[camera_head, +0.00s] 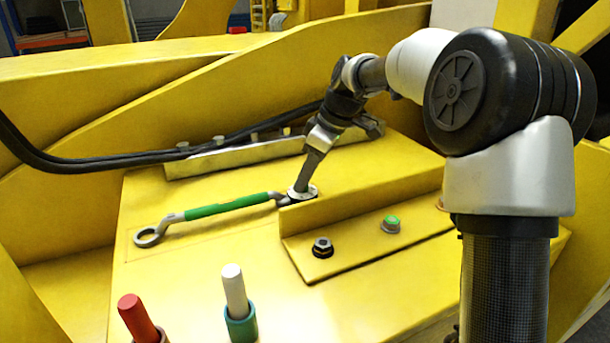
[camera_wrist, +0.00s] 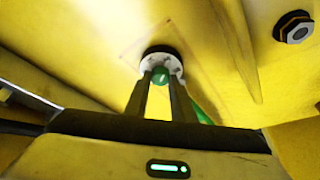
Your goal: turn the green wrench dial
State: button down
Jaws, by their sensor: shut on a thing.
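A wrench with a green handle (camera_head: 228,207) lies on the yellow plate in the head view, its open ring end to the left. Its right end meets a pale round dial (camera_head: 303,194) beside the raised yellow bracket. My gripper (camera_head: 306,187) points down onto this dial. In the wrist view, the fingers of my gripper (camera_wrist: 161,82) are shut on the green dial knob (camera_wrist: 160,75), which sits in a white ring. Part of the green handle (camera_wrist: 202,114) shows behind the right finger. The dial's marking cannot be read.
The raised bracket (camera_head: 360,205) stands close to the right of my gripper. A black bolt (camera_head: 322,247) and a green-topped bolt (camera_head: 391,224) sit on its flange. A red peg (camera_head: 137,317) and a white peg (camera_head: 235,290) stand in front. Black hoses (camera_head: 130,162) run behind at left.

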jog(key=shift+d, duration=0.1)
jog(key=c, duration=1.5)
grip_release()
jog(key=p+v, duration=0.1)
jog(key=v, duration=1.6)
jog(key=shift+r, duration=0.15)
jog(key=s+d+f+m+t+h, duration=0.1)
jog(key=s+f+m, duration=0.3)
jog(key=s, duration=0.6)
jog(key=s+d+f+m+t+h, duration=0.1)
jog(key=s+f+m, duration=0.3)
jog(key=s, duration=0.6)
jog(key=s+d+f+m+t+h, duration=0.1)
jog(key=s+d+f+m+h, duration=0.1)
jog(key=s, duration=0.8)
jog(key=shift+d+f+m+t, duration=0.2)
jog(key=shift+d+f+m, duration=0.25)
jog(key=shift+m, duration=0.4)
jog(key=shift+d+f+m+t, duration=0.2)
jog(key=shift+f+m, duration=0.35)
jog(key=shift+m, duration=0.3)
